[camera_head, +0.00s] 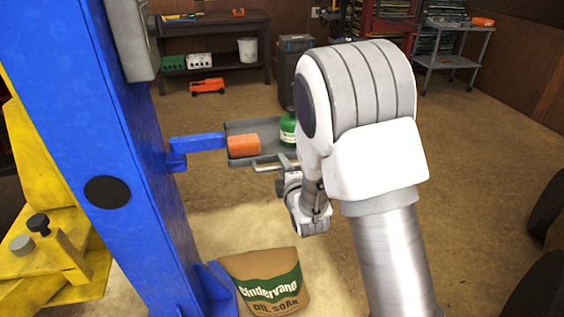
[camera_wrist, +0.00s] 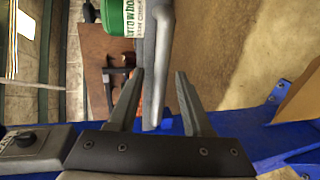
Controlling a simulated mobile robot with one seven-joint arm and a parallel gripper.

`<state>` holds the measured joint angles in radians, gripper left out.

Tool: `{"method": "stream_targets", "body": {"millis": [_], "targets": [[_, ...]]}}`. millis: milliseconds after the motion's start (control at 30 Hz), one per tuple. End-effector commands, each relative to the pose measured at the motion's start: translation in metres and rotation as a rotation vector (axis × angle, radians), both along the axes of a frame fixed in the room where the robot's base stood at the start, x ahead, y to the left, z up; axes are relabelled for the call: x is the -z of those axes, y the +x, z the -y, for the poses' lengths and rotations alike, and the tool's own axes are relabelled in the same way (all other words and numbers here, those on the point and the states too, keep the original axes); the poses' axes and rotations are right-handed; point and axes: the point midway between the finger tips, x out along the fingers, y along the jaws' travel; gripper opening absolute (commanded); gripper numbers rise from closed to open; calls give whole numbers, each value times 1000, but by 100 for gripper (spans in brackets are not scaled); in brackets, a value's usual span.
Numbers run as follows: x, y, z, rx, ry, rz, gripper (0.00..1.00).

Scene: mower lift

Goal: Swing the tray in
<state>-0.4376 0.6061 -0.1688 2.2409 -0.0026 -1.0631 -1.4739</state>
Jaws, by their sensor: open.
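The grey tray (camera_head: 236,127) sticks out to the right of the blue lift post (camera_head: 122,150) on a blue bracket arm (camera_head: 197,143). An orange object (camera_head: 243,145) and a green can (camera_head: 288,128) stand on it; the can also shows in the wrist view (camera_wrist: 118,15). A pale grey handle bar (camera_head: 262,165) runs along the tray's near side. In the wrist view, my gripper (camera_wrist: 160,72) is open, with the handle bar (camera_wrist: 158,60) between its two fingers. Whether either finger touches the bar I cannot tell. My arm hides the tray's right end in the head view.
A sack of oil soak (camera_head: 268,282) stands on the floor by the post's foot. Yellow lift parts (camera_head: 45,200) are at the left. A workbench (camera_head: 215,40) and a cart (camera_head: 452,60) stand at the back. The floor between is mostly clear.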

Motion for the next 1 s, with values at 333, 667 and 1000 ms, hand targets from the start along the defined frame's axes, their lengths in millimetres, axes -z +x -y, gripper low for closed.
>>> {"method": "stream_targets", "body": {"millis": [333, 667, 1000], "targets": [[1, -2, -1, 0, 0, 0, 50], [1, -2, -1, 0, 0, 0, 21], [1, -2, 0, 0, 0, 0, 0]]}}
